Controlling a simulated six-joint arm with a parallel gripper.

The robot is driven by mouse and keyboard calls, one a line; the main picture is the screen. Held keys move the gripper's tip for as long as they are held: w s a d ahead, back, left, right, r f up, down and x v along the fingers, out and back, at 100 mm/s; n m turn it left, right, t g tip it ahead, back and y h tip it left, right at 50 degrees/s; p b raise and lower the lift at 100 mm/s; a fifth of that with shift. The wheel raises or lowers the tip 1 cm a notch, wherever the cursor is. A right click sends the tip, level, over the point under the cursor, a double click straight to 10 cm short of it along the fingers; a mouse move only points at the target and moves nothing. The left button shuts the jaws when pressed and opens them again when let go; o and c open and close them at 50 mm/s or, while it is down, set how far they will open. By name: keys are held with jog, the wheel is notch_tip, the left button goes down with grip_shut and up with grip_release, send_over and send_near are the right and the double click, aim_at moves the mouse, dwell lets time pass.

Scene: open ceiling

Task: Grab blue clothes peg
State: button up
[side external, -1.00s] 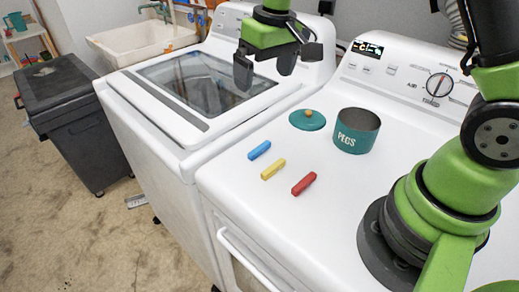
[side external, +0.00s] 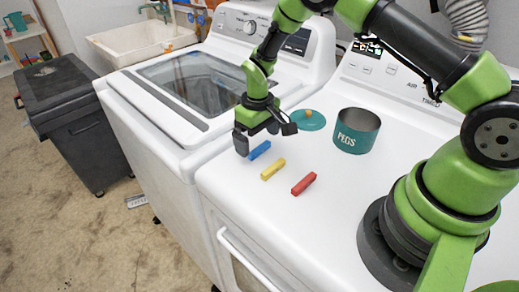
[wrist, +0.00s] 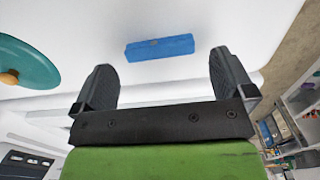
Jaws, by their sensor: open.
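The blue clothes peg (side external: 260,150) lies on the white dryer top, the leftmost of three pegs in the side view. In the wrist view the blue peg (wrist: 160,47) lies flat, beyond the fingertips and roughly centred between them. My gripper (side external: 262,140) is open and empty, low over the dryer top close to the blue peg. Its two dark fingers (wrist: 165,75) are spread apart in the wrist view, with the peg apart from them.
A yellow peg (side external: 272,169) and a red peg (side external: 304,184) lie to the right of the blue one. A teal pot marked PEGS (side external: 354,139) stands behind them. Its teal lid (side external: 311,122) lies beside it. The washer (side external: 150,110) stands to the left.

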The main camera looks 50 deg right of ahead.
notch_tip(320, 180, down, 2)
jog(key=shift+f, duration=0.2)
jog(key=c, duration=0.9)
jog(key=shift+r, duration=0.15)
